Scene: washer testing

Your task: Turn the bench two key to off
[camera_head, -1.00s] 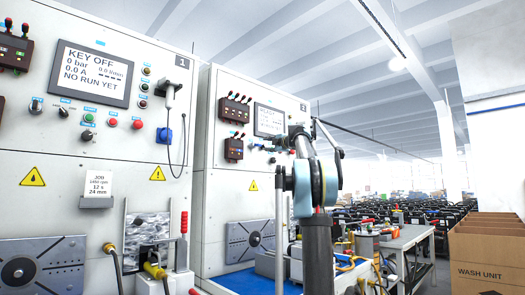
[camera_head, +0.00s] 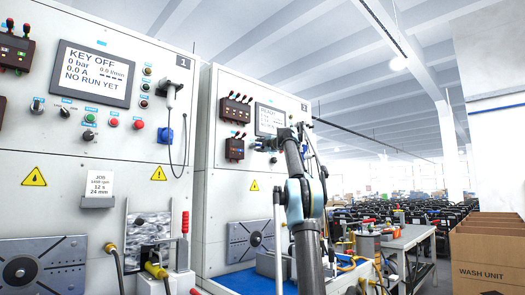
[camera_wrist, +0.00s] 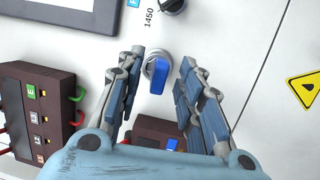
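Bench two (camera_head: 214,165) is the second white cabinet in the head view, right of bench one. In the wrist view a blue key (camera_wrist: 158,77) sits in a round silver collar on the white panel. My gripper (camera_wrist: 162,60) is open, with one finger on each side of the key. Gaps show between the key and both fingers, and I see no contact. In the head view my gripper (camera_head: 268,145) is small at bench two's panel, below its screen (camera_head: 270,121), and the key cannot be made out there.
In the wrist view a black knob (camera_wrist: 172,5) marked 1450 is above the key. A dark red box with coloured leads (camera_wrist: 35,110) is at the left. In the head view bench one (camera_head: 110,150) reads KEY OFF. Cardboard boxes (camera_head: 490,250) stand at the right.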

